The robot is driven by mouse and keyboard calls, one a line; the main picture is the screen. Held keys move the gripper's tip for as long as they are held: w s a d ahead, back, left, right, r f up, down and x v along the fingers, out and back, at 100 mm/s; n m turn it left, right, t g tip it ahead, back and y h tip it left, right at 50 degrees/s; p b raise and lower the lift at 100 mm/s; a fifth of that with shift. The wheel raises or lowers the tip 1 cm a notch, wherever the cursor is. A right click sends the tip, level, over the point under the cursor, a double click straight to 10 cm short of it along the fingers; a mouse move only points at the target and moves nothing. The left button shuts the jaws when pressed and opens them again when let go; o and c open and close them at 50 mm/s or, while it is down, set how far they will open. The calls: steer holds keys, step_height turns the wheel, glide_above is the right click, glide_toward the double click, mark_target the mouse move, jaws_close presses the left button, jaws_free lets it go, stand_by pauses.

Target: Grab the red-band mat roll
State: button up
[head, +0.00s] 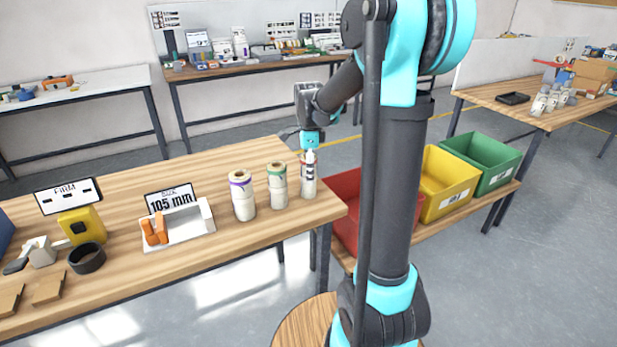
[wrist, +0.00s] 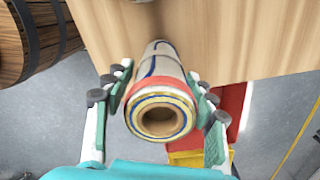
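The red-band mat roll (head: 308,184) stands upright near the right end of the wooden table. In the wrist view the red-band mat roll (wrist: 158,88) is seen from above, with its red rim, hollow core and blue stripe. My gripper (head: 309,153) points down over its top. In the wrist view the fingers of my gripper (wrist: 156,95) are spread on either side of the roll, with small gaps visible. The purple-band roll (head: 243,200) and the green-band roll (head: 278,187) stand to its left.
The wooden table (head: 120,185) also holds a white 105 mm stand (head: 185,228) and a yellow block (head: 82,226). Red (head: 345,200), yellow (head: 448,185) and green (head: 483,160) bins stand to the right. A barrel (wrist: 38,35) shows in the wrist view.

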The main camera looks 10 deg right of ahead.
steer(key=c, duration=1)
steer(key=shift+o, duration=0.2)
steer(key=shift+r, duration=0.15)
